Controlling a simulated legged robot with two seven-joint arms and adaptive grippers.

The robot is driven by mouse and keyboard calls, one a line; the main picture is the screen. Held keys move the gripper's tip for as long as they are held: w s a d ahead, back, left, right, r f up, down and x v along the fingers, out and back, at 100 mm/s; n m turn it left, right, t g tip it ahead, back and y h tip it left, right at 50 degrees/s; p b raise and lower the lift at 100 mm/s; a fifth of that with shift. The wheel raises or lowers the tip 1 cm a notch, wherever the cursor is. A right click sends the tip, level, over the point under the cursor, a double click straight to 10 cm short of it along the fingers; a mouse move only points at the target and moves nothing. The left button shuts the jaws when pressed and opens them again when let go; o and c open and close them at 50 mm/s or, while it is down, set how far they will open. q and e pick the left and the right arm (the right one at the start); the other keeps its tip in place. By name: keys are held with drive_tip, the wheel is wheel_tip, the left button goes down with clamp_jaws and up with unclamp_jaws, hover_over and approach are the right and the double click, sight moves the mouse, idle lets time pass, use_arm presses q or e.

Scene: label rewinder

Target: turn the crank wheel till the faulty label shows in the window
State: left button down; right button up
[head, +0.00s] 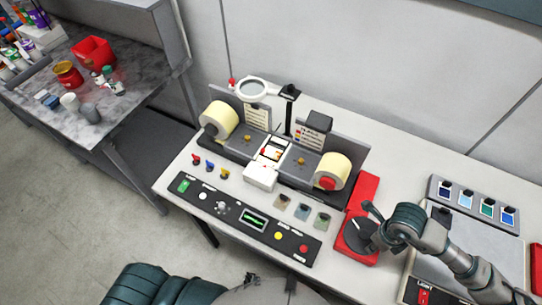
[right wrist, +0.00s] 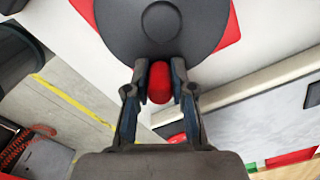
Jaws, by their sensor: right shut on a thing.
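The crank wheel (head: 353,236) is a dark grey disc on a red base (head: 367,190) at the right of the label rewinder. It also shows at the top of the right wrist view (right wrist: 200,30). My right gripper (head: 370,226) reaches it from the right. In the right wrist view my gripper (right wrist: 159,88) is shut on the wheel's red handle (right wrist: 159,76), one finger on each side. The rewinder has two cream label rolls, left (head: 219,119) and right (head: 332,171). The small window (head: 272,151) sits between them; its label is too small to read. My left gripper is out of view.
A magnifier (head: 252,90) stands over the rewinder. A black control panel (head: 245,220) lies along the front edge. Three small sample tags (head: 302,211) lie behind it. A grey unit (head: 455,245) and a rack of coloured swatches (head: 474,203) are at the right.

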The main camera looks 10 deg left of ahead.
sight(360, 248)
drive_tip(key=a, duration=0.1)
drive_tip(key=s+a, duration=0.1)
drive_tip(key=a, duration=0.1)
drive_tip(key=shift+s+f+b, duration=0.2)
drive_tip(key=shift+s+b, duration=0.1)
drive_tip(key=shift+a, duration=0.45)
drive_tip(key=shift+w+r, duration=0.1)
drive_tip(key=o, duration=0.9)
drive_tip(key=shift+w, duration=0.25)
drive_tip(key=shift+d, duration=0.2)
